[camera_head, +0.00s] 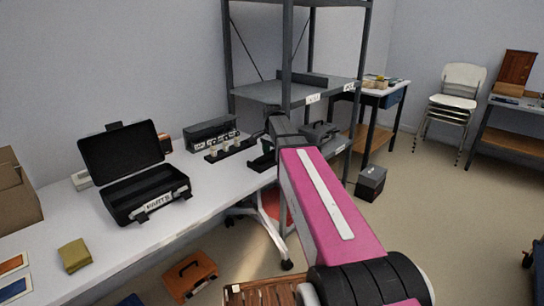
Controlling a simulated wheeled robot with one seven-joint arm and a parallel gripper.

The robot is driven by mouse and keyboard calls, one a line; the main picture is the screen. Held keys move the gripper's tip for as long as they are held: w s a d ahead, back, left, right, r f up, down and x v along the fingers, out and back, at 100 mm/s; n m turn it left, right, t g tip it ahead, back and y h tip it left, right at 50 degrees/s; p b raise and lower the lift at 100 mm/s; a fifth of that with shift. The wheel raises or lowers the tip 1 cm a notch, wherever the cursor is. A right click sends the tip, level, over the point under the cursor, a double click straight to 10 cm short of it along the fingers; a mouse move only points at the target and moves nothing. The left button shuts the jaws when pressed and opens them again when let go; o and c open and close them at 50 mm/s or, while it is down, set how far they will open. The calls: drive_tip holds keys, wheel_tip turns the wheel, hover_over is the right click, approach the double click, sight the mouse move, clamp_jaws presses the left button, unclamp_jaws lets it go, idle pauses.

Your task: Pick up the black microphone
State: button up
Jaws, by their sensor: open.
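I cannot make out the black microphone for sure; several dark things stand close together on the white table (110,240). My gripper (264,150) is at the end of the pink arm, over the right part of the table. It is open, and I see nothing held in it. Its dark fingers are hard to separate from the dark things behind. The arm hides part of the table's right end.
An open black case (146,200) stands on the table. A black rack with pale pieces (229,149) and a dark box (210,133) are left of my gripper. A grey shelf (270,92) rises behind. An olive block (74,255) lies front left, with bare tabletop beside it.

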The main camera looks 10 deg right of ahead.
drive_tip(key=c, duration=1.1)
drive_tip(key=shift+r, duration=0.15)
